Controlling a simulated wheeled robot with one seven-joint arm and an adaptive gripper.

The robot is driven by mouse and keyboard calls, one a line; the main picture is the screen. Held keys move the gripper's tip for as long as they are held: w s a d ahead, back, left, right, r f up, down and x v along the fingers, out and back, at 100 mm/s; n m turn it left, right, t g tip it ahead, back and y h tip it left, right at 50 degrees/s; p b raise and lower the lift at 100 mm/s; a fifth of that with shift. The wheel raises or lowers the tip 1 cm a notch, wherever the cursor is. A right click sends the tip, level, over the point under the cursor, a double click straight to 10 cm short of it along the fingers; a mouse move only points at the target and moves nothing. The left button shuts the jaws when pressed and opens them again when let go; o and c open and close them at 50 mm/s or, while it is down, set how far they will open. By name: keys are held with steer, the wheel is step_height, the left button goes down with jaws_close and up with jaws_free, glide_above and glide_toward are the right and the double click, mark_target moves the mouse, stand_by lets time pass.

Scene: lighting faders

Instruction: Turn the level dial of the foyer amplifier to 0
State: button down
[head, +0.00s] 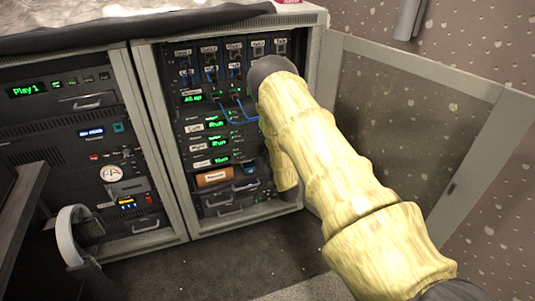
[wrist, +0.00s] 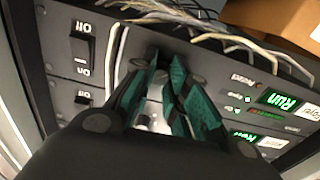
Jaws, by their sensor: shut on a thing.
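The foyer amplifier (head: 206,162) is the lowest of the units with green "Run" displays in the open rack in the head view. In the wrist view, its panel shows a lit "Run" display (wrist: 283,101) and a partly cut-off label (wrist: 311,113). My gripper (wrist: 168,62) is at this panel, between the display and an On/Off rocker switch (wrist: 82,45). Its teal-padded fingers are close together, shut on what appears to be the level dial. The dial is mostly hidden by the fingers, so its setting cannot be read. My arm hides the gripper in the head view.
Another amplifier's switch (wrist: 85,98) and "Run" display lie close beside my gripper. Pale cables (wrist: 215,30) run along the panel edge near an orange-brown box (wrist: 275,25). The rack's door (head: 420,130) stands open to the right. Blue cables (head: 243,112) hang above the amplifiers.

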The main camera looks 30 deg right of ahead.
steer(key=shift+f, duration=0.1)
steer(key=c, duration=1.3)
jaws_free()
steer(key=shift+c, duration=0.2)
steer(key=shift+s, duration=0.1)
steer(key=v, duration=1.1)
steer(key=shift+s, duration=0.4)
steer(key=shift+a, duration=0.1)
